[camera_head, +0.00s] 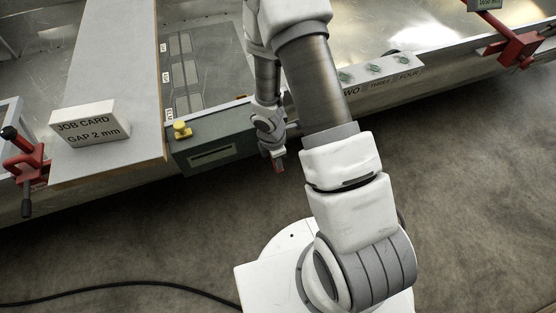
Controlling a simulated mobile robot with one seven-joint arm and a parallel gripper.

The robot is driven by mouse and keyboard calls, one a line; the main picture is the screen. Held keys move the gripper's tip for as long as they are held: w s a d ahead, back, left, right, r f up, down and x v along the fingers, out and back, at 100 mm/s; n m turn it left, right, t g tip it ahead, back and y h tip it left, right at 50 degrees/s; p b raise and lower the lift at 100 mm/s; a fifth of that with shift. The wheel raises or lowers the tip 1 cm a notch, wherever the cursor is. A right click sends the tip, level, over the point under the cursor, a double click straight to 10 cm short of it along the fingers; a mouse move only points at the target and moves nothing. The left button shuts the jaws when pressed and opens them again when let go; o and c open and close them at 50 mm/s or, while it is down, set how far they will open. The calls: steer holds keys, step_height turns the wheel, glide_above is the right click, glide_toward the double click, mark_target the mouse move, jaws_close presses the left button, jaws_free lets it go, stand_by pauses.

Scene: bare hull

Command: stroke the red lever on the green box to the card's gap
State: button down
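The green box (242,146) sits at the near edge of the bench, with a dark display window (212,154) on its front and a yellow knob (181,130) on top. The white job card (90,126) stands on a board to its left and reads "GAP 2 mm". My gripper (273,150) points down at the box's right end. A small red piece (279,166), perhaps the lever's end, shows just below it. The gripper's fingers are too small and hidden to tell whether they are open or touching the red piece. Any figure on the display is unreadable.
A red clamp (27,168) is at the left bench edge and another (515,46) at the upper right. A grey panel with labels (193,62) lies behind the box. The floor in front is mostly clear, with a black cable (120,284).

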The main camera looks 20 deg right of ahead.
steer(key=shift+f, duration=0.5)
steer(key=shift+s+f+b, duration=0.1)
steer(key=shift+s+b, duration=0.05)
steer(key=shift+b, duration=0.15)
